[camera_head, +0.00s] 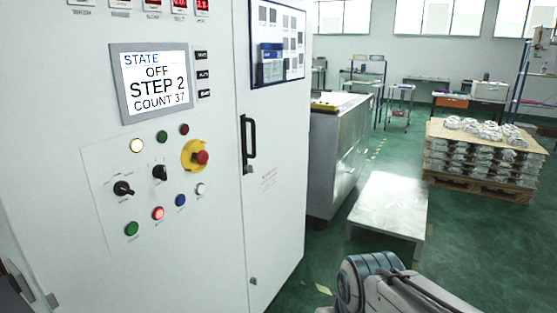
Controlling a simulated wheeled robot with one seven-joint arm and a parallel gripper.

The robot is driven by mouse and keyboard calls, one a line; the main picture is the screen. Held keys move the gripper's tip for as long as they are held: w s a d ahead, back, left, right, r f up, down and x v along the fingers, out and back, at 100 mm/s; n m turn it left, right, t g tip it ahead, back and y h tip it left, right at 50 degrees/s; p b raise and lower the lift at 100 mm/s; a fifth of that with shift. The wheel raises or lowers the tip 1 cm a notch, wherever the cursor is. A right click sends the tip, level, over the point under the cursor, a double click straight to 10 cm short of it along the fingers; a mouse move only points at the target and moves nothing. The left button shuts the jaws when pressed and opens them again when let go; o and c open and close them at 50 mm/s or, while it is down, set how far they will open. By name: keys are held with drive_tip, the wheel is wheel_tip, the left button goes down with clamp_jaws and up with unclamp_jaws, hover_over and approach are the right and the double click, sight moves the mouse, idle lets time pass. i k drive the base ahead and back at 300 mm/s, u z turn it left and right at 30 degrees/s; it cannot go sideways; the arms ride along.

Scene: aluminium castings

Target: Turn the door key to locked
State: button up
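A white control cabinet (215,215) fills the left half of the view, with a closed door (275,130) on its right part. The door has a black vertical handle (248,138). A small metal fitting (248,170) sits just under the handle, and another (253,282) is low on the door. On the panel are two black rotary switches, a left one (123,188) and a right one (160,173). I cannot tell which of these is the door key or how it is turned. Part of my arm shows at the bottom right; my gripper is out of view.
A lit screen (153,82) reads STATE OFF, STEP 2, COUNT 37. A red emergency button (201,157) on yellow and several coloured buttons surround the switches. A low light table (392,195) and a pallet of castings (470,184) stand right. Green floor lies between them.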

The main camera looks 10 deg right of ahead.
sight(249, 168)
drive_tip(key=z, duration=0.3)
drive_tip(key=i, duration=1.2)
drive_tip(key=u, duration=0.4)
